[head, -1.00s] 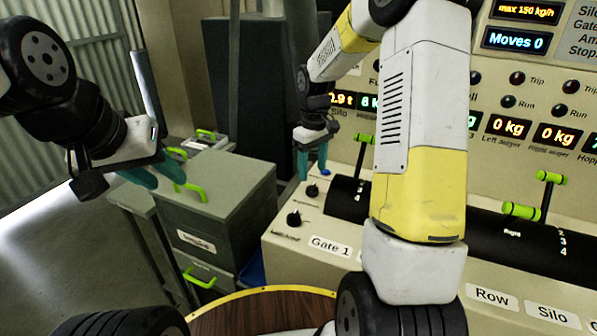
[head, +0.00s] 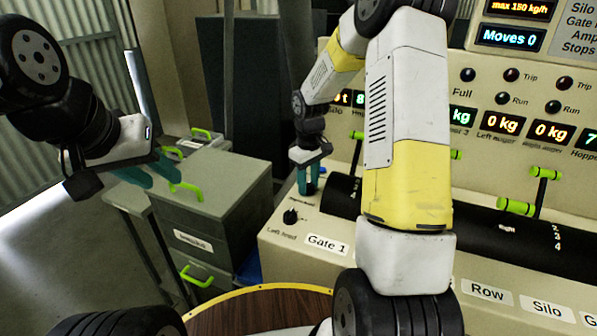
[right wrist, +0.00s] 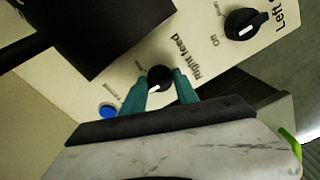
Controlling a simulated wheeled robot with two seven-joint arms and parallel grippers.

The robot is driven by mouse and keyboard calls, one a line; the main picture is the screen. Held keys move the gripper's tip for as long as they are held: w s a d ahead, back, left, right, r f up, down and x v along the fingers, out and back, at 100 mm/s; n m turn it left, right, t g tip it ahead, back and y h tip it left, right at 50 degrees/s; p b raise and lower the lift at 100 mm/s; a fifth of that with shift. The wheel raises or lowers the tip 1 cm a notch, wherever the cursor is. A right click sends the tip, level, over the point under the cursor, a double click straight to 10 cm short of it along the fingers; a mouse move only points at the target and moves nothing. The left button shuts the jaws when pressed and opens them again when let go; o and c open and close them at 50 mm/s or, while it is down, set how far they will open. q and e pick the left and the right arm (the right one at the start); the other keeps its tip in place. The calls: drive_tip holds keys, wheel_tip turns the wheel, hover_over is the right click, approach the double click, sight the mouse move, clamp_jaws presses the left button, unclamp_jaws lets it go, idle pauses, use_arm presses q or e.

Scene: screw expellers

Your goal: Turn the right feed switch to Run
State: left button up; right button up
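The right feed switch (right wrist: 159,78) is a round black knob with a white pointer mark, beside the "Right feed" lettering in the right wrist view. My right gripper (right wrist: 161,82) has its teal fingers on either side of this knob. The fingers look apart, with the knob between them; firm contact cannot be made out. In the head view my right gripper (head: 308,190) points down at the panel and hides the knob. The Run lettering of this switch is not readable. My left gripper (head: 148,172) is open and empty, over the grey cabinet at the left.
The left feed switch (right wrist: 247,23) is a similar black knob close by, also in the head view (head: 290,216). A blue button (right wrist: 107,110) lies on the other side. A black drum housing (head: 345,197) and green-handled levers (head: 545,172) stand to the right.

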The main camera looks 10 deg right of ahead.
clamp_jaws()
drive_tip(key=shift+m, duration=0.3)
drive_tip(key=m, duration=0.5)
drive_tip(key=shift+m, duration=0.3)
drive_tip(key=m, duration=0.5)
drive_tip(key=shift+m, duration=0.3)
drive_tip(key=o, duration=1.1)
unclamp_jaws()
